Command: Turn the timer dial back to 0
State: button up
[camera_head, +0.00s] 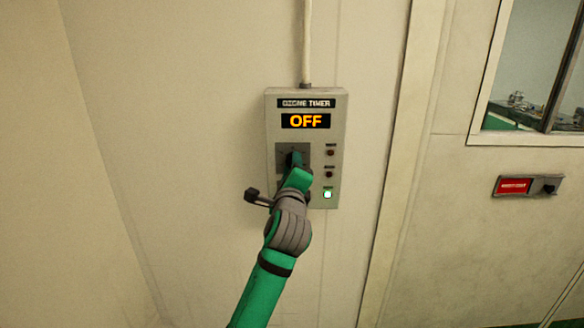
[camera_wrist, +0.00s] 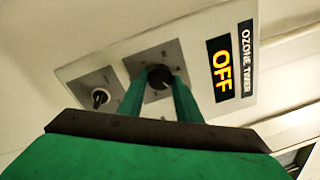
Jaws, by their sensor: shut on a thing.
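The ozone timer box (camera_head: 337,130) is a grey panel on the wall in the head view. Its display (camera_head: 305,121) reads OFF, and it also shows in the wrist view (camera_wrist: 223,77). In the wrist view, the black timer dial (camera_wrist: 160,77) sits on a grey square plate. My gripper (camera_wrist: 158,84) has its two green fingers shut on the dial, one on each side. In the head view, my gripper (camera_head: 295,162) covers the dial, so its pointer cannot be read there.
A second small black knob (camera_wrist: 100,97) sits on its own plate beside the dial. Indicator lamps run down the box's right side, and the lowest lamp (camera_head: 327,195) is lit. A conduit (camera_head: 307,40) rises above. A red-labelled switch (camera_head: 514,186) and a window are at right.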

jog(key=m, duration=1.7)
jog(key=m+g+y, duration=0.1)
jog(key=m, duration=1.7)
jog(key=shift+d+r, duration=0.1)
jog(key=shift+d, duration=0.05)
dwell(0.4)
jog(key=o, duration=1)
jog(key=shift+o, duration=0.2)
